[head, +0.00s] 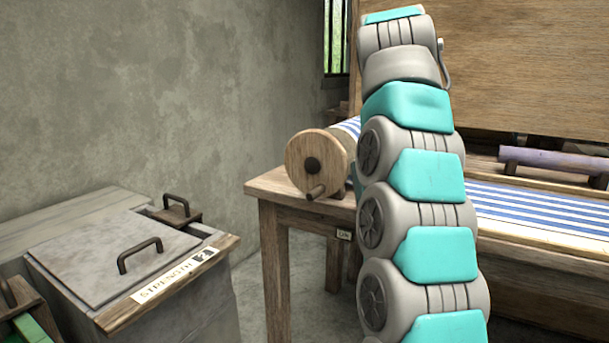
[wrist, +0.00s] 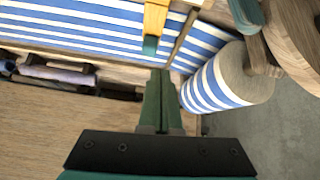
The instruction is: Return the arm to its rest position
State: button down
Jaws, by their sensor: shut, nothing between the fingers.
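My arm (head: 425,180) stands up in front of the loom in the head view, with its upper end near the top edge. My gripper does not show clearly there. In the wrist view my gripper's green fingers (wrist: 161,80) are together, with nothing between them. They point toward the blue-and-white striped cloth (wrist: 80,28). The cloth roll (wrist: 220,78) is just right of the fingertips in that picture; I cannot tell the gap. A yellow piece with a teal end (wrist: 153,28) shows beyond the fingertips.
In the head view, the loom's wooden roller end with a crank (head: 316,163) sits left of my arm. A purple roll (head: 550,160) lies to the right. A lidded grey box (head: 120,255) stands at the lower left, beside a bare wall (head: 170,90).

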jog(key=s+a+f+n+g+y, duration=0.1)
jog(key=s+a+f+g, duration=0.2)
jog(key=s+f, duration=0.9)
jog(key=s+a+f+n+g+y, duration=0.1)
jog(key=s+a+f+n+g, duration=0.1)
jog(key=s+f, duration=1)
jog(key=s+a+f+n+g+y, duration=0.1)
jog(key=s+a+f+g, duration=0.3)
jog(key=s+f, duration=0.8)
jog(key=s+y, duration=0.1)
jog(key=s, duration=1.1)
jog(key=shift+s+f+n, duration=0.25)
jog(key=shift+f+n, duration=0.15)
jog(key=shift+a, duration=0.1)
